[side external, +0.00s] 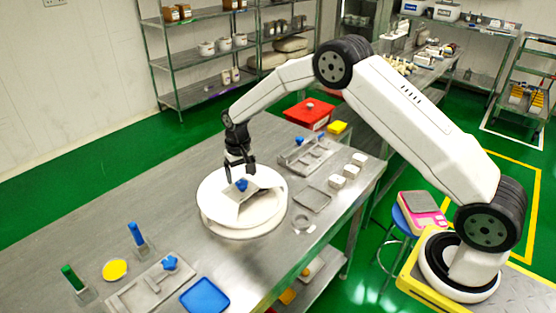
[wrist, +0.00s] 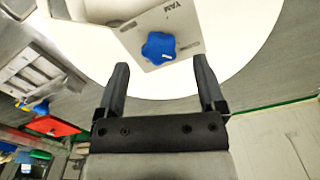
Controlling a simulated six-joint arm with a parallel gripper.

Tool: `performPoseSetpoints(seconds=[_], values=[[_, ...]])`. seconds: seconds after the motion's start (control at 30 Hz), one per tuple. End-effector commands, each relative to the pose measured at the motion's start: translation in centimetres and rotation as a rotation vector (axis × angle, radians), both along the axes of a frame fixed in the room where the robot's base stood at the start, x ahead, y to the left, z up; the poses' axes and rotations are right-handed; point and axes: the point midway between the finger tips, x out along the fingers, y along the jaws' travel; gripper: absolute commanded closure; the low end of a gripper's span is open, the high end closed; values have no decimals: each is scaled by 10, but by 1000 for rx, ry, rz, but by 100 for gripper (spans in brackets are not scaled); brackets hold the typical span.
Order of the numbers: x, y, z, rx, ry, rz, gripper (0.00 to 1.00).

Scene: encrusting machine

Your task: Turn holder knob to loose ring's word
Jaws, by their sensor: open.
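A blue lobed knob (side external: 241,185) sits on a tilted metal holder plate (side external: 262,182) on a round white platform. In the wrist view the knob (wrist: 158,46) lies just beyond and between my fingertips, with a small white mark toward its lower right. Dark letters are printed on the plate (wrist: 190,25) near the top edge; I cannot read them surely. My gripper (side external: 240,172) is above the knob, pointing down. In the wrist view its fingers (wrist: 161,70) are apart with nothing between them. A loose grey ring (side external: 303,223) lies on the table right of the platform; no word on it is legible.
The white platform (side external: 213,221) stands mid-table. Other blue knobs sit on a front fixture (side external: 150,284) and a back fixture (side external: 308,156). A blue tray (side external: 205,296), yellow disc (side external: 115,270), several pale blocks (side external: 337,182) and a red box (side external: 309,115) stand around.

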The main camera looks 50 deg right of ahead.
Motion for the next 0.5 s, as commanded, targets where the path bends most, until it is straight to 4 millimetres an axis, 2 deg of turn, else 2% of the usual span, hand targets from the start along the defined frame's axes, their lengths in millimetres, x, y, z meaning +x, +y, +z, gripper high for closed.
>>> performPoseSetpoints(seconds=[0.2, 0.5], values=[[0, 0, -21, 0, 0, 0, 11], [0, 0, -27, 1, -1, 0, 11]])
